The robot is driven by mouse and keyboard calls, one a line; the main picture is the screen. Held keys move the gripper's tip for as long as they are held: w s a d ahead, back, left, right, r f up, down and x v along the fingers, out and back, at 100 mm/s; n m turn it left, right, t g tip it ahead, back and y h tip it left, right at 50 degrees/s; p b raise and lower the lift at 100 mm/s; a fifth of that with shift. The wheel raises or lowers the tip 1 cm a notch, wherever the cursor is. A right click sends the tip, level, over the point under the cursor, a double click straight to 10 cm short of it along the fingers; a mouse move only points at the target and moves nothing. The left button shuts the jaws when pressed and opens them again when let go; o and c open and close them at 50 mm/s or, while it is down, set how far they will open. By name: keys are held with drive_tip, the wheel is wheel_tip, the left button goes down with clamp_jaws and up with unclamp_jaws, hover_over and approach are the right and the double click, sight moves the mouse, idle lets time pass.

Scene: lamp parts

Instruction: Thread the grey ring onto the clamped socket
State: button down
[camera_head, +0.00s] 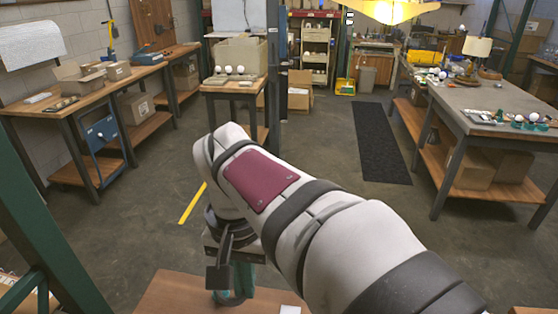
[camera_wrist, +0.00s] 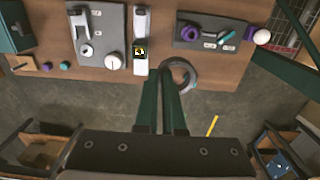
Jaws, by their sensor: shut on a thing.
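In the wrist view my gripper (camera_wrist: 165,72) has its long green fingers close together, shut on the grey ring (camera_wrist: 190,84). The ring is held at the fingertips, its opening showing, over the wooden table's near edge. A grey fixture plate (camera_wrist: 97,47) with a pale clamp (camera_wrist: 79,18) lies ahead to the left. A small round part sits under or beside the clamp; I cannot tell surely that it is the socket. The ring is apart from this fixture. In the head view my arm hides most of the workspace, and I cannot make out the ring or socket.
A white device (camera_wrist: 141,38) with a black and yellow face stands between the plate and a dark tray (camera_wrist: 208,31). The tray holds purple and teal parts. A white ball-like bulb (camera_wrist: 262,36) is at its right. Small purple and teal pieces lie at the table's left.

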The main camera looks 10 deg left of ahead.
drive_tip(key=shift+s+a, duration=0.1)
drive_tip(key=shift+a, duration=0.15)
drive_tip(key=shift+s+a, duration=0.1)
drive_tip(key=shift+a, duration=0.2)
drive_tip(key=shift+s+a, duration=0.1)
drive_tip(key=shift+a, duration=0.25)
drive_tip(key=shift+s+a, duration=0.1)
drive_tip(key=shift+a, duration=0.25)
drive_tip(key=shift+s+a, duration=0.1)
drive_tip(key=shift+a, duration=0.2)
drive_tip(key=shift+s+a, duration=0.25)
drive_tip(key=shift+a, duration=0.45)
drive_tip(key=shift+s+a, duration=0.1)
drive_tip(key=shift+a, duration=0.2)
drive_tip(key=shift+s+a, duration=0.1)
drive_tip(key=shift+a, duration=0.25)
drive_tip(key=shift+s+a, duration=0.15)
drive_tip(key=shift+a, duration=0.25)
